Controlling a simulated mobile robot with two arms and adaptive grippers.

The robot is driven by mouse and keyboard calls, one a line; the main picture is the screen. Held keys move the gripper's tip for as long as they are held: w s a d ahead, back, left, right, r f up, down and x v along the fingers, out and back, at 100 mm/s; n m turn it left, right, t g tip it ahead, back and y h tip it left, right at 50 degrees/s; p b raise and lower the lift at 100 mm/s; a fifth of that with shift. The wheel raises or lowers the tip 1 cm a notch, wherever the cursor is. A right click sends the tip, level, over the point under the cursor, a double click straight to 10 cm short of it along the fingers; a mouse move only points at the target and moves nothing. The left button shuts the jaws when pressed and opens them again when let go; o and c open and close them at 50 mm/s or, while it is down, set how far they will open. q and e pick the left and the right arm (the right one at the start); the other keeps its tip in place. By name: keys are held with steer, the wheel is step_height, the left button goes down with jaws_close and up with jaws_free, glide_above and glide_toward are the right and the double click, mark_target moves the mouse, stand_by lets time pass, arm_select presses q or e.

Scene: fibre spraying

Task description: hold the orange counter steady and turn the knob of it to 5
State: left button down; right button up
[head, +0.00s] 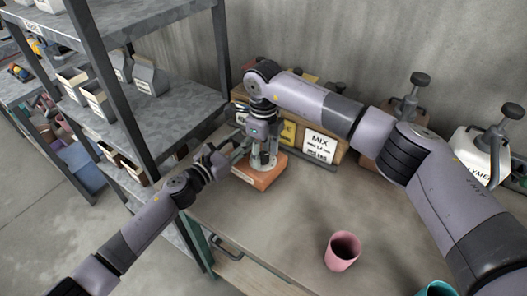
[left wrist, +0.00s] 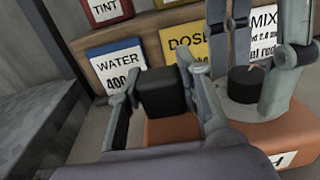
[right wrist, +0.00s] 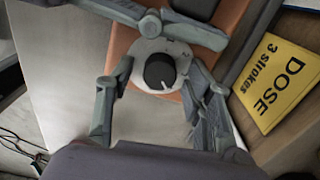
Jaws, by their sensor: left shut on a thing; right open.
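The orange counter (head: 262,178) stands on the table and has a dark upright block (left wrist: 162,95) and a round grey dial with a black knob (right wrist: 160,70). My left gripper (head: 238,146) is shut on the dark block, with a finger on each side (left wrist: 160,78). My right gripper (head: 265,160) comes down over the dial. Its fingers are open on either side of the knob (right wrist: 162,74), with gaps visible. The knob's white pointer points down and slightly right in the right wrist view. Dial numbers are too small to read.
Behind the counter, a wooden rack holds a yellow DOSE card (right wrist: 282,85), a blue WATER card (left wrist: 117,70) and a white MIX card (head: 321,145). A pink cup (head: 341,252) stands at the front. Pump bottles (head: 486,150) stand at the right. Metal shelving (head: 170,120) is at left.

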steer(key=shift+c, duration=0.5)
jaws_close()
steer(key=shift+m, duration=0.3)
steer(key=m, duration=0.4)
steer(key=shift+m, duration=2.1)
steer(key=shift+o, duration=0.5)
jaws_free()
